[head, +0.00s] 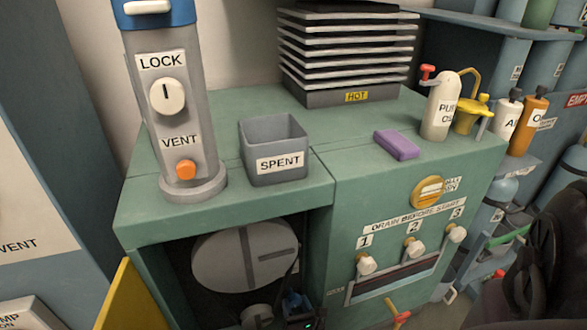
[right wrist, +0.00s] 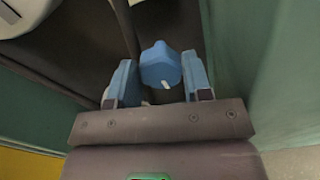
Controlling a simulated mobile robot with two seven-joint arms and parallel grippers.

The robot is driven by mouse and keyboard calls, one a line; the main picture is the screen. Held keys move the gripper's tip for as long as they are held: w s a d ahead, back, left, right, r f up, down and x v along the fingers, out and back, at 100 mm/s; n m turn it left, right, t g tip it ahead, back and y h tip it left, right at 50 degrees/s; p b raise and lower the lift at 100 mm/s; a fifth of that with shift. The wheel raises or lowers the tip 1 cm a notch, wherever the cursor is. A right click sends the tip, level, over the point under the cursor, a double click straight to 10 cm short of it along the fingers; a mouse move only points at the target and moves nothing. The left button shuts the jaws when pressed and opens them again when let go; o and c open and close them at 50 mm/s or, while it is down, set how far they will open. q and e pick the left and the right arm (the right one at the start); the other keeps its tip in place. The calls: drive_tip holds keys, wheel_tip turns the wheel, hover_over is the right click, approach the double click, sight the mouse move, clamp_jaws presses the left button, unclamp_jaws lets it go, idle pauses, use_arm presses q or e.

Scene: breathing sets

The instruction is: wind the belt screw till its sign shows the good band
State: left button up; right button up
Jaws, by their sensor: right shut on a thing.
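The belt screw shows in the right wrist view as a blue faceted knob (right wrist: 160,66) with a small white mark on its edge. My right gripper (right wrist: 161,80) has its blue fingers on both sides of the knob and is shut on it. In the head view this gripper (head: 293,302) is low in the open bay of the green cabinet, small and dark, with the knob hard to make out. A large grey wheel (head: 225,262) is in the bay to its left. I cannot make out the screw's sign in either view. My left gripper is not in view.
A yellow panel (head: 130,300) stands at the bay's left. On the cabinet top (head: 335,150) are a grey SPENT bin (head: 262,130), the LOCK/VENT column (head: 195,110), a purple block (head: 397,145) and a HOT finned stack (head: 345,55). Drain knobs (head: 414,246) are on the front to the right.

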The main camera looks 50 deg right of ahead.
drive_tip(key=m, duration=0.3)
drive_tip(key=shift+m, duration=1.2)
drive_tip(key=o, duration=0.9)
drive_tip(key=shift+s, duration=0.1)
